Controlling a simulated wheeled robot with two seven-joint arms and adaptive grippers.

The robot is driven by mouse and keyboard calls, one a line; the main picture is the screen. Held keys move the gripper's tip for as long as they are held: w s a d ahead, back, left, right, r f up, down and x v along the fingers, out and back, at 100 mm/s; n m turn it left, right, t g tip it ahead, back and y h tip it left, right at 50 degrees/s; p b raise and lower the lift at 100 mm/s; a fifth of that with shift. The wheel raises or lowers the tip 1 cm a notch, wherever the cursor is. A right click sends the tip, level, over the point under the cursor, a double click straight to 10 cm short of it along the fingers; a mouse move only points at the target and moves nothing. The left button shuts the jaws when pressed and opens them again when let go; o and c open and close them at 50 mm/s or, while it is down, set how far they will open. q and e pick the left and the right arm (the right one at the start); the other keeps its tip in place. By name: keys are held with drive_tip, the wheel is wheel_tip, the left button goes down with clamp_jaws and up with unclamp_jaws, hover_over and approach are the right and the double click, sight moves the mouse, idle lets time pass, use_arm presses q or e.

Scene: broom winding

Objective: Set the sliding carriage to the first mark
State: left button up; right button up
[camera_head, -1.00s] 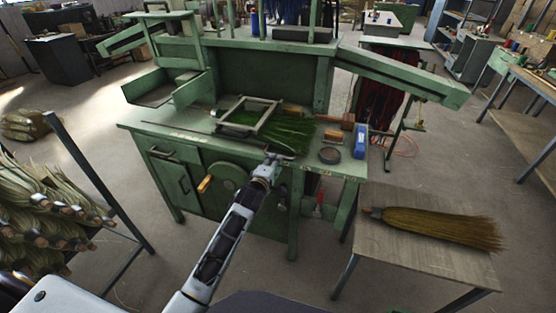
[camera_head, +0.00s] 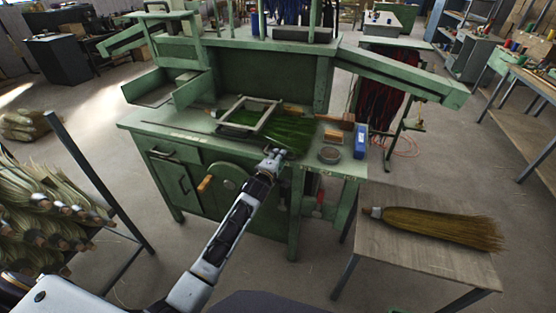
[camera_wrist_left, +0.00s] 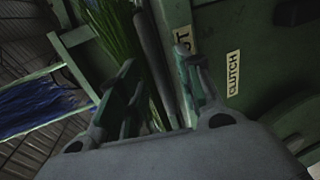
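A grey rectangular metal frame (camera_head: 233,107), which looks like the sliding carriage, lies on the green workbench (camera_head: 155,127) over green broom fibres (camera_head: 290,135). A pale strip (camera_head: 187,137) runs along the bench's front left; its marks are too small to read. My left gripper (camera_head: 275,153) is at the bench's front edge, in front of the fibres and right of the frame. In the left wrist view the left gripper (camera_wrist_left: 160,85) has its fingers apart. A dark bar (camera_wrist_left: 155,55) shows between and beyond them; I cannot tell whether they touch it. My right gripper is not in view.
A finished broom (camera_head: 440,226) lies on a side table. A "CLUTCH" label (camera_wrist_left: 233,74) shows close by.

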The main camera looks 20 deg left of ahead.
use_arm(q)
clamp_jaws()
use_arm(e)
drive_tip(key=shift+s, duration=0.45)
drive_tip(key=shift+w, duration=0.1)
